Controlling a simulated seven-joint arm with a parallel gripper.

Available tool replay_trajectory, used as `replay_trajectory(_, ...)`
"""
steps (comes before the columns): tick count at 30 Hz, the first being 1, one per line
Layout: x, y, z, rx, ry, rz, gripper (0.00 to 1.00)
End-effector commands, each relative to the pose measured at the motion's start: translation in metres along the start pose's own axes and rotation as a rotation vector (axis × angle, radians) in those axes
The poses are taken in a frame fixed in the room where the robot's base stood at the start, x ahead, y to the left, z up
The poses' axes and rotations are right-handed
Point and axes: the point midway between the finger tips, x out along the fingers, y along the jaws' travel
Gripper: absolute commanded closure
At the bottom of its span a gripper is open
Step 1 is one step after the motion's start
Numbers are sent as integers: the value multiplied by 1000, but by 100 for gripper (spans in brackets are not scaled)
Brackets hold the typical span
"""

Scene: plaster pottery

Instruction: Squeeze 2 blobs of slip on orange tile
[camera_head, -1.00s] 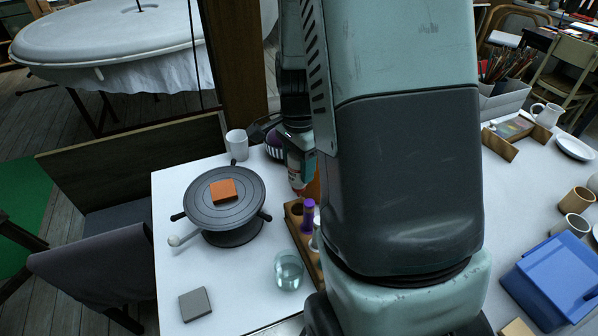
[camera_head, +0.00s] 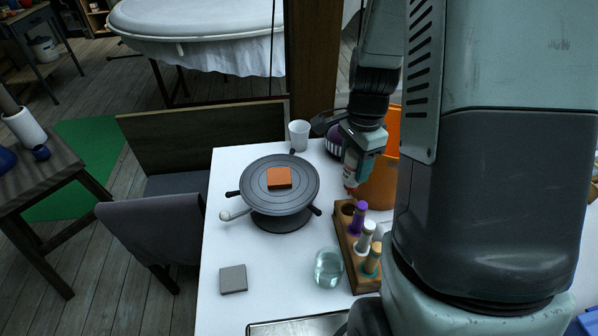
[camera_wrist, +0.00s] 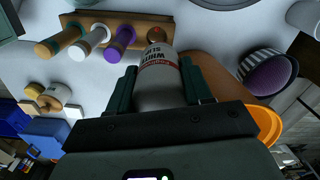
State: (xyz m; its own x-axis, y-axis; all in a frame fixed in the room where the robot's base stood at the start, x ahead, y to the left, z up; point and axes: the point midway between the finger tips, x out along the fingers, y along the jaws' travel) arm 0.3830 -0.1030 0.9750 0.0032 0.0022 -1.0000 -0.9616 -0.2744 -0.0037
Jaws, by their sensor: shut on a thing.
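An orange tile (camera_head: 279,178) lies flat on a round grey turntable (camera_head: 250,199), in the head view. In the head view, my gripper (camera_head: 358,160) is right of the turntable, near the back end of a wooden rack (camera_head: 361,274). The bottle's reddish lower end (camera_head: 350,186) shows just above the rack's empty hole. The bottle's upper part is hidden by the gripper.
The rack holds a purple-topped bottle (camera_head: 358,217), a white bottle (camera_head: 366,235) and an orange one (camera_head: 373,260). A water glass (camera_head: 328,268), grey tile (camera_head: 233,279), white cup (camera_head: 299,134) and orange bucket (camera_head: 378,185) stand around. The turntable's handles stick out.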

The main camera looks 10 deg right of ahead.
Motion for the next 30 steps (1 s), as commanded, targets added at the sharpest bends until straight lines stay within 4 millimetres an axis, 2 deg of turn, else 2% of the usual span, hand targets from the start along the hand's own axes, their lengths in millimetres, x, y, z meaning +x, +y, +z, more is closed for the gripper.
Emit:
replay_trajectory(5, -10, -45, 35, -9, -13, -42, 59)
replay_trajectory(9, -22, -82, 74, -8, -36, -80, 59)
replay_trajectory(15, -35, -115, 118, -3, -68, -114, 59)
replay_trajectory(20, -38, -123, 132, 0, -79, -122, 59)
replay_trajectory(30, -27, -123, 132, 0, -80, -121, 59)
